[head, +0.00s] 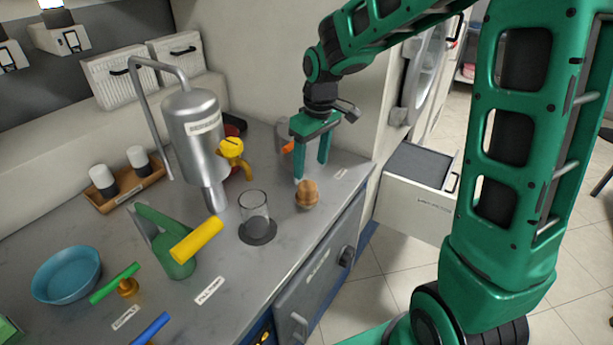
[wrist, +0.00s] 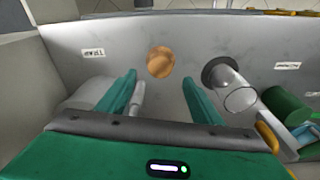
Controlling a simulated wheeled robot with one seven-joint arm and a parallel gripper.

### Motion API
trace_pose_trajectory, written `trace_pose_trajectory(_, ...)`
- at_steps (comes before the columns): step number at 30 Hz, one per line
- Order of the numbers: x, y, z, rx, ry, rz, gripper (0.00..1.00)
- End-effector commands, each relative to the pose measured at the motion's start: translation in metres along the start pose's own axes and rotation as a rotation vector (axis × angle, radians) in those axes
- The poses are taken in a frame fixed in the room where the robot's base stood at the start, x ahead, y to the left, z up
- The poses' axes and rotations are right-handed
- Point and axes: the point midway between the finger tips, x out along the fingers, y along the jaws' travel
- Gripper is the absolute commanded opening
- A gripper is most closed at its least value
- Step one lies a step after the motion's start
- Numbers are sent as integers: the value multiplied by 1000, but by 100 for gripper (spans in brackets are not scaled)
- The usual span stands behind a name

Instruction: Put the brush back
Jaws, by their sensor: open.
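A small round wooden piece (head: 307,195), which looks like the brush, stands on the grey counter (head: 300,245) near its front edge. It also shows in the wrist view (wrist: 160,62), just beyond my fingertips and between them in the picture. Its underside is hidden, so I cannot tell whether it has bristles. My gripper (head: 310,172) points down above the counter, close behind the wooden piece. In the wrist view, my gripper (wrist: 159,80) has its two green fingers apart with nothing held between them.
A clear glass (head: 254,210) on a dark round base stands left of the wooden piece. A metal dispenser (head: 195,140) with a yellow tap rises behind it. A green bottle-like tool (head: 165,240), coloured-handled tools and a blue bowl (head: 67,274) lie further left. An open drawer (head: 415,180) is at right.

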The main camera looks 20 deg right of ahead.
Motion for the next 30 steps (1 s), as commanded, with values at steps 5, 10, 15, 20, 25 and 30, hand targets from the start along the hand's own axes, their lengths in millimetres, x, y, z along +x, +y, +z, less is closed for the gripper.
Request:
trace_pose_trajectory(5, -22, 0, 0, -1, 2, 0, 60)
trace_pose_trajectory(10, -30, 0, 0, -1, 0, 0, 60)
trace_pose_trajectory(15, -32, 1, 3, 7, -2, 2, 60)
trace_pose_trajectory(20, -45, 20, 42, 116, -21, 33, 60)
trace_pose_trajectory(25, -70, 46, 136, 379, -58, 80, 60)
trace_pose_trajectory(30, -84, 49, 234, 663, -86, 91, 60)
